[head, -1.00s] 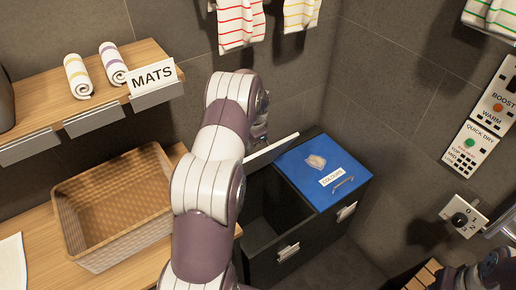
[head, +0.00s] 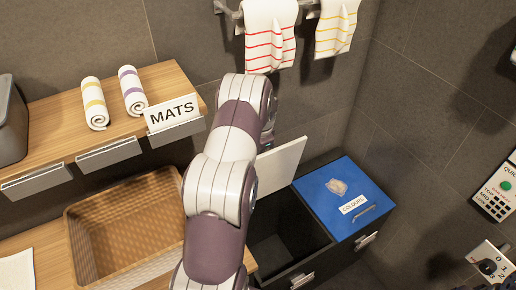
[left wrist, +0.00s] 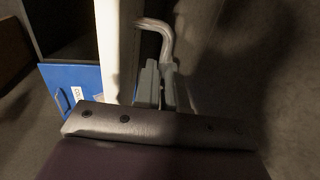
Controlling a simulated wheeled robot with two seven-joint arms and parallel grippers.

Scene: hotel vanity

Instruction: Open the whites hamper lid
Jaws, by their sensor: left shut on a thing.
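The whites hamper lid (head: 283,163) is a white panel standing steeply raised at the back of the open whites compartment (head: 290,240). In the left wrist view the lid (left wrist: 108,45) shows nearly edge-on, with its metal handle (left wrist: 163,32) sticking out from its face. My left gripper (left wrist: 156,82) is shut on the handle. In the head view my left arm hides the gripper and the lid's left part. My right gripper is not in view.
The blue colours lid (head: 345,195) is closed beside the open compartment. A wicker basket (head: 125,205) stands on the wooden counter at left. A shelf with rolled towels (head: 95,103) and a MATS sign (head: 172,110) is above. Striped towels (head: 270,35) hang behind.

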